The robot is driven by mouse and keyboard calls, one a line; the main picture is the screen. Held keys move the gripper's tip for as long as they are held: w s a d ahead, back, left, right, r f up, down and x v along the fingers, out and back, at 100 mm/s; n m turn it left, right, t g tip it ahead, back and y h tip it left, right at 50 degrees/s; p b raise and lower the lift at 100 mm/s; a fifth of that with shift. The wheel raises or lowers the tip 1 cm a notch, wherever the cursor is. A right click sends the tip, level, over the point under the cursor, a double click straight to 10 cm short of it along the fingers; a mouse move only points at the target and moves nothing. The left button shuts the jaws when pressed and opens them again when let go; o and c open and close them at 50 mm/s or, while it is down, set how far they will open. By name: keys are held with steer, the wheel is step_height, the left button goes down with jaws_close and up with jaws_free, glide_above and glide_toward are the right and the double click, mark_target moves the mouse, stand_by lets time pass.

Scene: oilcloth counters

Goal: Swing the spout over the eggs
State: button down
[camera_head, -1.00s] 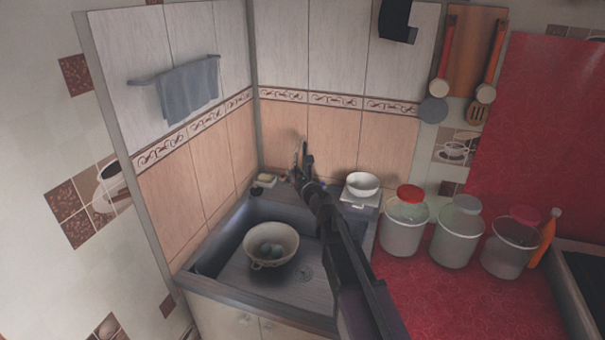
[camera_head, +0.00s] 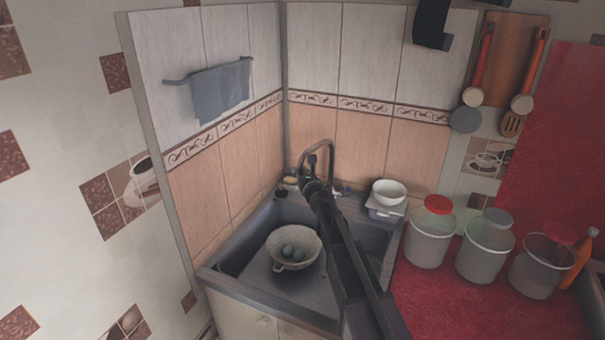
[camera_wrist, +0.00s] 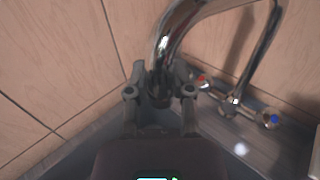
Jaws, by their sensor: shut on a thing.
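The chrome spout (camera_head: 331,160) arches up at the back of the sink and comes down at its left end into my gripper (camera_head: 308,184). In the wrist view my gripper (camera_wrist: 160,93) has one finger on each side of the end of the spout (camera_wrist: 172,38), shut on it. The eggs (camera_head: 291,252), small and bluish grey, lie in a pale colander (camera_head: 294,234) in the sink. The held spout end appears above and behind the colander in the head view. The eggs are not in the wrist view.
The tap's red-marked (camera_wrist: 203,82) and blue-marked (camera_wrist: 271,119) knobs are right of the gripper. A white bowl (camera_head: 389,190) stands right of the tap. Lidded buckets (camera_head: 430,240) stand on the red counter (camera_head: 425,300). Tiled walls close off the corner behind.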

steer(key=shift+a, duration=0.1)
steer(key=c, duration=0.7)
jaws_free()
steer(key=shift+s, duration=0.1)
steer(key=shift+o, duration=1.1)
steer(key=shift+s+r, duration=0.1)
steer(key=shift+r, duration=0.05)
steer(key=v, duration=1.2)
steer(key=shift+n, duration=0.3)
